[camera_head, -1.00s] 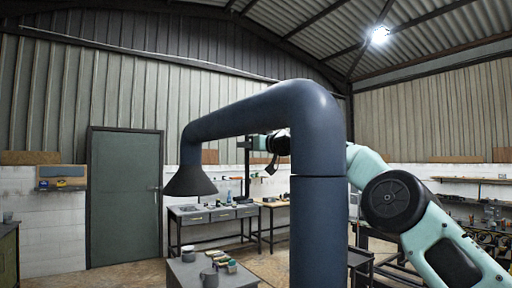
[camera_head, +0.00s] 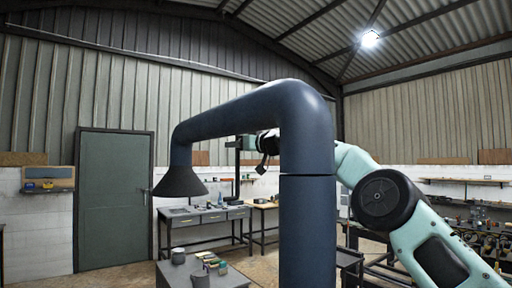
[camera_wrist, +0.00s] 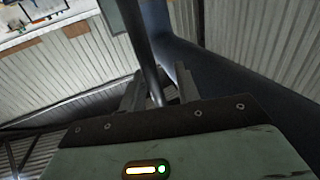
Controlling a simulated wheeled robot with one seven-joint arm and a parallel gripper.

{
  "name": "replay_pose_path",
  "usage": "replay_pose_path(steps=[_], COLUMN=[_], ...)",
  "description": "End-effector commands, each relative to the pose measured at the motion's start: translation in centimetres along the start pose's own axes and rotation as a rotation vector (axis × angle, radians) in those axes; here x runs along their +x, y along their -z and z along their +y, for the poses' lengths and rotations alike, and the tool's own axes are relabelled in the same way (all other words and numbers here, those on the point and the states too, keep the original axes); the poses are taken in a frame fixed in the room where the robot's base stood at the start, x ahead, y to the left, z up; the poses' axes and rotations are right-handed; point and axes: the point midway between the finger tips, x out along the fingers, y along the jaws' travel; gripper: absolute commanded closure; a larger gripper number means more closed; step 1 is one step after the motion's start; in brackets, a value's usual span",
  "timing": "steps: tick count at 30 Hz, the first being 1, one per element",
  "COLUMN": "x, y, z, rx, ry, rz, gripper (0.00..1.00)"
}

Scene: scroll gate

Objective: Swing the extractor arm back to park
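The extractor arm is a thick dark blue pipe. Its upright post (camera_head: 307,230) stands close in front, its boom (camera_head: 225,122) reaches left, and a dark cone hood (camera_head: 180,181) hangs at the end. A thin dark upright bar (camera_head: 238,165) shows below the boom. My gripper (camera_head: 246,143) is beside this bar, and the post hides part of my arm behind it. In the wrist view, the bar (camera_wrist: 150,60) runs between the two fingers of my gripper (camera_wrist: 157,92). The fingers appear to close on it from both sides. The blue pipe (camera_wrist: 240,80) passes close on the right.
A low grey table (camera_head: 180,272) with cups and small boxes stands below the hood. A workbench (camera_head: 205,216) is against the back wall, right of a green door (camera_head: 114,200). Shelves and benches line the right wall. Open floor shows between the tables.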

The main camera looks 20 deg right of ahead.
Motion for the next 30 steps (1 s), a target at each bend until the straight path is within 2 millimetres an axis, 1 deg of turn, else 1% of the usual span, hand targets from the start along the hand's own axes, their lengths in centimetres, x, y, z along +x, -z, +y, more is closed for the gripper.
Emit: replay_pose_path(steps=[1, 5, 11, 17, 24, 30], x=[-0.5, -1.9, -4.8, -8.0, -12.3, -15.3], y=[-0.4, -0.7, -0.7, -0.7, -0.7, -0.5], z=[0.1, 0.1, 0.1, 0.0, 0.0, -0.1], rx=[-0.001, -0.002, -0.002, -0.003, -0.003, -0.001], ry=[-0.001, -0.001, -0.002, -0.002, -0.002, 0.000], rz=[0.001, 0.001, 0.001, 0.001, 0.002, 0.001], gripper=[0.68, 0.68, 0.68, 0.68, 0.68, 0.68])
